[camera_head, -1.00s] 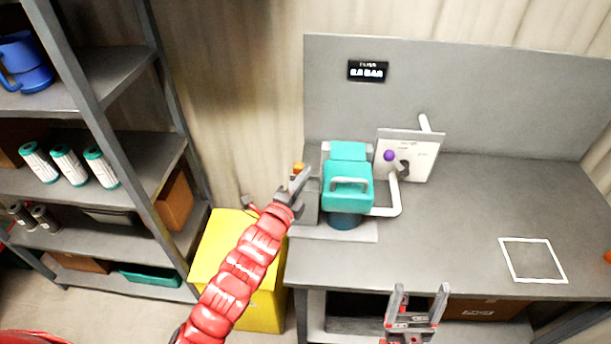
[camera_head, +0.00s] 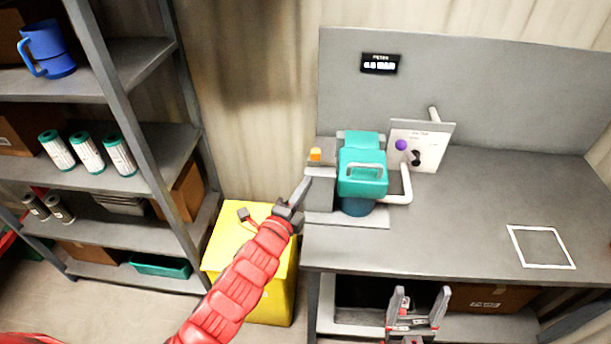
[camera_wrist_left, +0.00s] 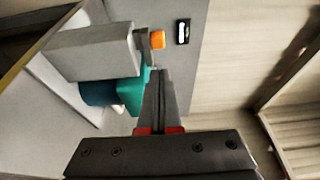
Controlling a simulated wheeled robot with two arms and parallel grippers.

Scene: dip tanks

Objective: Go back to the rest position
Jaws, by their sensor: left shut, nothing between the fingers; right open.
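My left gripper (camera_head: 301,190) is shut and empty, at the left end of the workbench beside a grey block with an orange button (camera_head: 315,154). In the left wrist view its closed fingers (camera_wrist_left: 161,90) point toward the teal machine, and the orange button (camera_wrist_left: 157,39) shows beyond them. I cannot tell whether the fingers touch the block. My right gripper (camera_head: 418,306) is open and empty, in front of the bench's front edge at the lower middle.
The teal-lidded machine (camera_head: 362,170) and a white panel with a purple knob (camera_head: 421,146) stand on the bench (camera_head: 470,210). A yellow bin (camera_head: 270,285) stands below my left arm. A shelf (camera_head: 140,180) with a blue jug (camera_head: 46,50) and cartridges is at left.

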